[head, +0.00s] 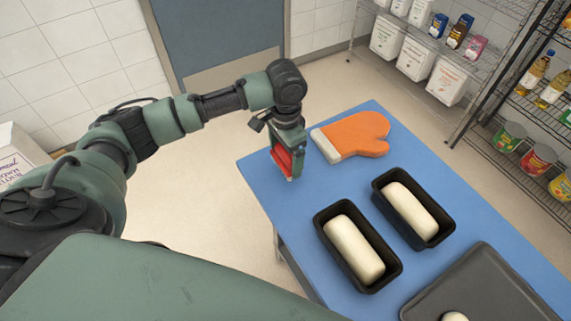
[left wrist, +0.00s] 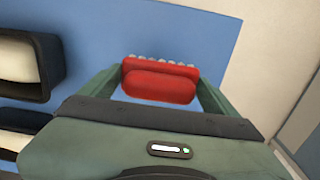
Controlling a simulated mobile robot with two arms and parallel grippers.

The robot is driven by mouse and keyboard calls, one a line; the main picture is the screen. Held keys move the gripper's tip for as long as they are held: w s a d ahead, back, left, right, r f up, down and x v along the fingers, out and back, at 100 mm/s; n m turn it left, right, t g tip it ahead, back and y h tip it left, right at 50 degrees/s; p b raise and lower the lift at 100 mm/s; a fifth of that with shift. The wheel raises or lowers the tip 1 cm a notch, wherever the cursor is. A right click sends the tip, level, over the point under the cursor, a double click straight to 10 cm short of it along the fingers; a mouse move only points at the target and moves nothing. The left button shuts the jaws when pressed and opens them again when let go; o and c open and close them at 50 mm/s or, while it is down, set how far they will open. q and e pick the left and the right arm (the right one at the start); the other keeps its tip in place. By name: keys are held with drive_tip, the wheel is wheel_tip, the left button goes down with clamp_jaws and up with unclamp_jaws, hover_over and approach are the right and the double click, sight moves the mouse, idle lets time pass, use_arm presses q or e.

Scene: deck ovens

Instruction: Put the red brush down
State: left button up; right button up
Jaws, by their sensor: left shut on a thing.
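My left gripper (head: 288,158) comes in from the left and points down at the left corner of the blue table (head: 252,171). It is shut on the red brush (head: 281,160), which shows between its fingers. In the left wrist view the red brush (left wrist: 160,82) sits between both fingers of the left gripper (left wrist: 158,88), with pale bristle tips along its far edge. The blue tabletop lies behind it there. I cannot tell whether the brush touches the table. My right gripper is not in view.
An orange oven mitt (head: 355,137) lies right of the gripper. Two black loaf tins with pale dough, the nearer (head: 328,250) and the farther (head: 388,208), and a dark tray (head: 480,285) stand on the table. Wire shelves (head: 480,75) stand at the right.

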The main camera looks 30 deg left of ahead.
sight(285, 167)
use_arm(q)
drive_tip(key=shift+f+p, duration=0.3)
drive_tip(key=shift+f, duration=2.4)
drive_tip(key=shift+f, duration=0.1)
drive_tip(key=o, duration=1.2)
wheel_tip(285, 167, up, 11)
drive_tip(key=shift+r+b, duration=0.15)
drive_tip(key=shift+b, duration=0.95)
drive_tip(key=shift+r, duration=0.5)
